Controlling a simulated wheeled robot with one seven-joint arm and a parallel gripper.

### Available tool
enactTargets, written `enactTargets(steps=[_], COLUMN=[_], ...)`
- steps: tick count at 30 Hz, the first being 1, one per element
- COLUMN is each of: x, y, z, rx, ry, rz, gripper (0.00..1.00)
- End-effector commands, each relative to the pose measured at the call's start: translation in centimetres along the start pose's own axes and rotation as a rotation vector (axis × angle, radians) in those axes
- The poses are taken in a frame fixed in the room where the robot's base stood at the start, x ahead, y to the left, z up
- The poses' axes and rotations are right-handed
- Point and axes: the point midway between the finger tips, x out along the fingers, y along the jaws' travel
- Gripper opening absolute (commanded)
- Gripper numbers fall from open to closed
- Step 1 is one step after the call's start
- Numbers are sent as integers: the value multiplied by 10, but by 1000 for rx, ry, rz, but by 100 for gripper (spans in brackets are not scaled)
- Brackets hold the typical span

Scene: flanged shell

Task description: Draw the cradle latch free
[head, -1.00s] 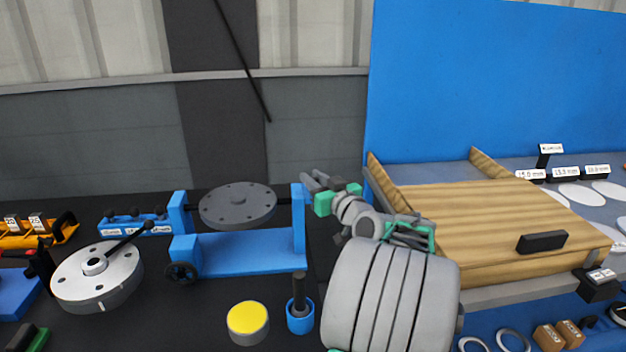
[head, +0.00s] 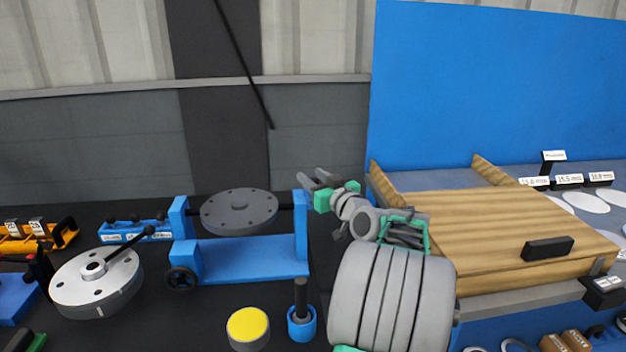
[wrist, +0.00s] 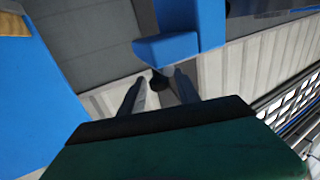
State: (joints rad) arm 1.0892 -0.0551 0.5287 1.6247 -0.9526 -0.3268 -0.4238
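The blue cradle (head: 250,262) stands on the dark bench and holds a grey flanged disc (head: 239,211) between its two posts. My gripper (head: 311,180) is at the top of the cradle's right post (head: 301,225). In the wrist view my gripper (wrist: 158,84) has its two fingers apart. A dark round knob (wrist: 158,82), which looks like the latch, shows between the fingertips, just below the blue post (wrist: 166,48). I cannot tell whether the fingers touch it. In the head view the knob is not clearly visible.
A wooden board with a black handle (head: 547,248) stands right of my arm, before a blue panel (head: 490,80). A silver flanged cover (head: 97,275) lies at left. A yellow-topped cylinder (head: 248,327) and a blue cup with a dark pin (head: 301,320) stand in front of the cradle.

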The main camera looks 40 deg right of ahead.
Motion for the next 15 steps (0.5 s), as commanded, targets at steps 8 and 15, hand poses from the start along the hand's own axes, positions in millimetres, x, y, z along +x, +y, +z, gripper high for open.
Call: enactTargets(steps=[8,15], x=[-1,-35], y=[1,2], z=[1,1], rx=[1,-1], ry=[-1,-1], rz=[2,6], gripper=[44,44])
